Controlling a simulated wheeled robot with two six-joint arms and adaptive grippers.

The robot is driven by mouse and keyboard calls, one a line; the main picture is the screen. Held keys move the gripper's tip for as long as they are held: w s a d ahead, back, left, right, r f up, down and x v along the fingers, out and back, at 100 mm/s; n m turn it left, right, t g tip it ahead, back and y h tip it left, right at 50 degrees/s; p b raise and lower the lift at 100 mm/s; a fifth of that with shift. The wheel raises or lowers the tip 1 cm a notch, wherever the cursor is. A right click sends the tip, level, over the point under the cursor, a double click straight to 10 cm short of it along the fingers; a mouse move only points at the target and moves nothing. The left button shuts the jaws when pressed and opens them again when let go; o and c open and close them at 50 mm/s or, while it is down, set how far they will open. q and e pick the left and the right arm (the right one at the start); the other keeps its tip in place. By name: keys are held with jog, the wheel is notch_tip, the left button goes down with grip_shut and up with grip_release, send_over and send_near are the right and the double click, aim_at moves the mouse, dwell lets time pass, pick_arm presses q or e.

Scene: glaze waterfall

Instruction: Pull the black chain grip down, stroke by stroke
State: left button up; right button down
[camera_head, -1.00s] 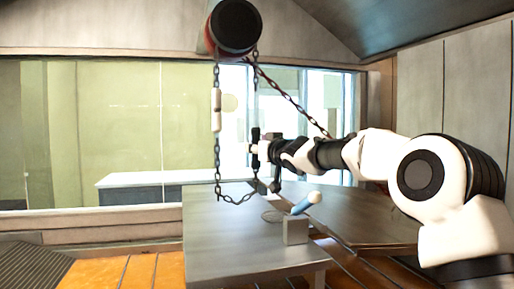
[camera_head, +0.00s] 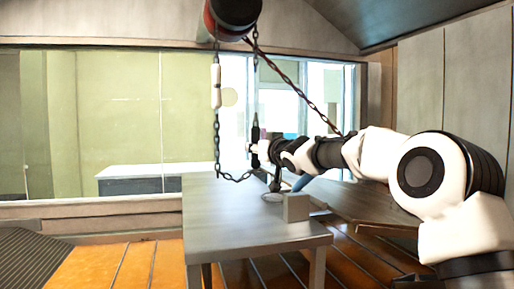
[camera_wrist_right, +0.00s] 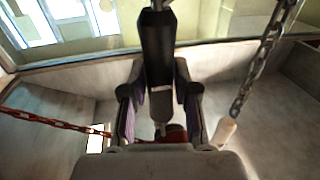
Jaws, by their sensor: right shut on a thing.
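The black chain grip (camera_head: 255,132) hangs upright on the right-hand strand of a dark chain (camera_head: 217,150) below a dark drum-like hoist (camera_head: 233,12). My right gripper (camera_head: 256,149) is shut on the black grip. In the right wrist view, the black grip (camera_wrist_right: 158,50) stands between the two fingers (camera_wrist_right: 160,105); its lower end is partly hidden by the gripper. A white grip (camera_head: 215,86) hangs on the left-hand strand, higher than the black one. It also shows at the lower right of the wrist view (camera_wrist_right: 225,131). My left gripper is out of view.
A grey table (camera_head: 245,215) stands below, bearing a small grey block (camera_head: 296,207) and a blue object (camera_head: 301,183) partly behind my arm. A reddish chain (camera_head: 290,83) runs slanting from the hoist. Windows line the back wall.

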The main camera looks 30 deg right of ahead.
notch_tip(320, 180, up, 15)
jog(key=p, duration=1.4)
jog(key=shift+f+p, duration=0.2)
jog(key=shift+p, duration=0.15)
notch_tip(320, 180, up, 2)
jog(key=shift+r, duration=0.15)
